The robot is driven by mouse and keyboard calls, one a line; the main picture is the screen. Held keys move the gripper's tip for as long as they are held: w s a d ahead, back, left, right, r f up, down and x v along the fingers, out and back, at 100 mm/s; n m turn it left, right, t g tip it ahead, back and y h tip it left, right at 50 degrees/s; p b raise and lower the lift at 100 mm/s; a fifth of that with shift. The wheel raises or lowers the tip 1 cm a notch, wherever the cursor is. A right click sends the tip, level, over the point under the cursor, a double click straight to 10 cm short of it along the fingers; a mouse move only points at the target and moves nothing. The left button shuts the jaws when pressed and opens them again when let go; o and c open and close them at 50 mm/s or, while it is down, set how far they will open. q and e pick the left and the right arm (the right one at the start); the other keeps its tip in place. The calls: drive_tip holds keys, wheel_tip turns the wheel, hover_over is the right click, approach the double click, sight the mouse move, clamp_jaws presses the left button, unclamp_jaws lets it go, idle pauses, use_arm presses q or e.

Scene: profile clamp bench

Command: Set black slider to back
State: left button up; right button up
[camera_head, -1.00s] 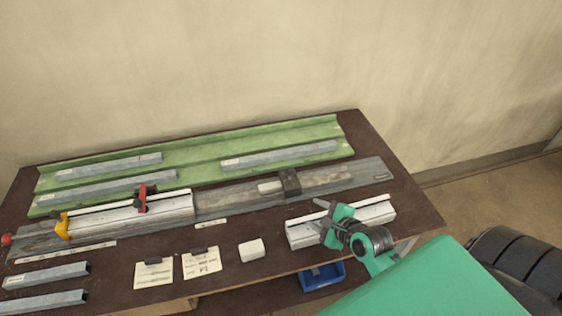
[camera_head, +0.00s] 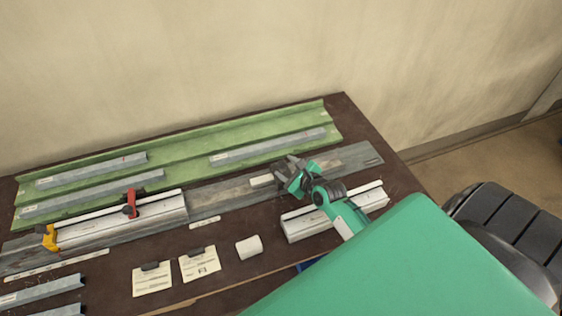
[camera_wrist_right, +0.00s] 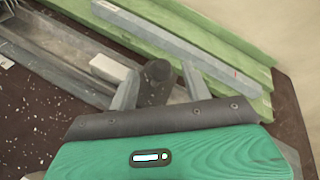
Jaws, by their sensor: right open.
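The black slider (camera_wrist_right: 154,88) sits on the long grey rail (camera_head: 345,158), beside a small white block (camera_head: 262,181). In the right wrist view its rounded dark knob stands between my two fingers. My right gripper (camera_head: 290,166) is over the slider and hides most of it in the head view. The right gripper also shows in the wrist view (camera_wrist_right: 158,74), open, with a finger on each side of the slider; I cannot tell whether they touch it. My left gripper is not in view.
A green channel tray (camera_head: 180,149) with grey bars lies behind the rail. A red clamp (camera_head: 131,204) and a yellow clamp (camera_head: 50,238) are at the left. A white profile (camera_head: 305,223) lies in front of the rail, under my right arm.

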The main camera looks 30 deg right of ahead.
sight(284, 165)
drive_tip(key=shift+x, duration=1.85)
drive_tip(key=shift+c, duration=0.2)
clamp_jaws()
